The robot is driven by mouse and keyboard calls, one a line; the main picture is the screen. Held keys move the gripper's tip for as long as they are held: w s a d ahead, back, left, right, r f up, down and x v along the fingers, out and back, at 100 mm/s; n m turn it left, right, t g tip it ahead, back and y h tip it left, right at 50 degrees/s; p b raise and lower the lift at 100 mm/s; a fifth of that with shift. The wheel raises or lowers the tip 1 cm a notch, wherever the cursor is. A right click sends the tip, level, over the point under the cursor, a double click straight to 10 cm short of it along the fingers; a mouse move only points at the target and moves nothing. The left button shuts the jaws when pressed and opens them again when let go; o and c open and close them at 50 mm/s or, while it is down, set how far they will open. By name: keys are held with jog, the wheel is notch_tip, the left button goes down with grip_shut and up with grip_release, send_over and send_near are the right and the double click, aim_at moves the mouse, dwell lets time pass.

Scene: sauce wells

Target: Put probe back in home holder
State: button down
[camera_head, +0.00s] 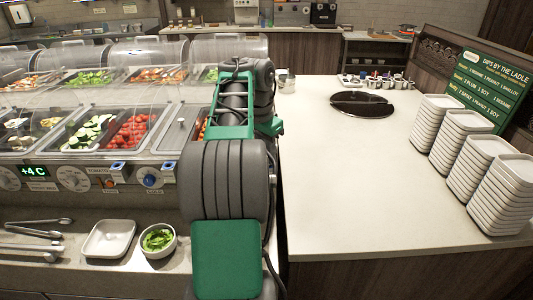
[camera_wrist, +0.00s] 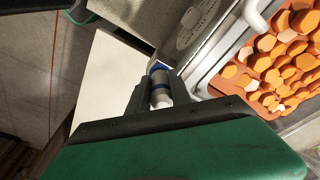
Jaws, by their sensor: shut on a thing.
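I cannot make out the home holder for certain in either view. In the head view my arm fills the middle and hides the gripper and the probe.
A tray of orange slices (camera_wrist: 280,65) lies right of the gripper in the wrist view, near a round dial (camera_wrist: 192,28). In the head view, tongs (camera_head: 32,248), a white dish (camera_head: 109,239) and a bowl of greens (camera_head: 158,240) stand at lower left. The white counter (camera_head: 370,180) is largely clear.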

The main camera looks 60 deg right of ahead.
jog(key=c, duration=1.1)
grip_release()
jog(key=shift+r, duration=0.1)
